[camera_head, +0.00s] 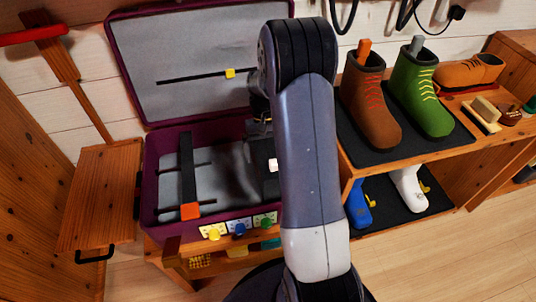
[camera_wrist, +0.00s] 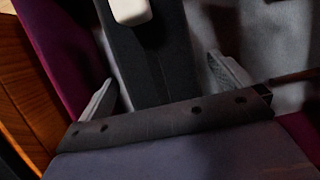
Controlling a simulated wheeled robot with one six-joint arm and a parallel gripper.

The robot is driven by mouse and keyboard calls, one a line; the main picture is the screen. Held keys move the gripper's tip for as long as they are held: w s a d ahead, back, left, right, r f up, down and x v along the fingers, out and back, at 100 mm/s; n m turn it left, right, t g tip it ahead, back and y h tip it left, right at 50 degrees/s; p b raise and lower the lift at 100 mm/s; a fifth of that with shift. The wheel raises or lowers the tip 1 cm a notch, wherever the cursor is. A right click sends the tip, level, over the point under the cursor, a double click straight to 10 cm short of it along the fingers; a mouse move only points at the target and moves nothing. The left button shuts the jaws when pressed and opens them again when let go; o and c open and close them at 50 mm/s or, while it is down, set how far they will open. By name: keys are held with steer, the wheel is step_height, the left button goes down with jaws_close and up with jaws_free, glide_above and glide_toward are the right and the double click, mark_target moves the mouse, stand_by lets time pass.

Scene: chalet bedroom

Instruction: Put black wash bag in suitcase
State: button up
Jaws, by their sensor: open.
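The open suitcase (camera_head: 154,194) is purple with grey lining, its lid raised against the wall. A dark item with a white piece on it, which looks like the black wash bag (camera_head: 270,151), shows in the right part of the suitcase, partly hidden by my arm. In the wrist view the black wash bag (camera_wrist: 152,75) lies between the two grey fingers of my gripper (camera_wrist: 163,82). The fingers are apart, one on each side of it. I cannot tell whether they touch it. In the head view my arm hides the fingers.
A black strap with an orange end (camera_head: 187,165) lies in the suitcase's left part. A wooden stand (camera_head: 100,195) is at left.

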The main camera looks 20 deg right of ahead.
steer(key=p+v, duration=0.2)
steer(key=v, duration=0.8)
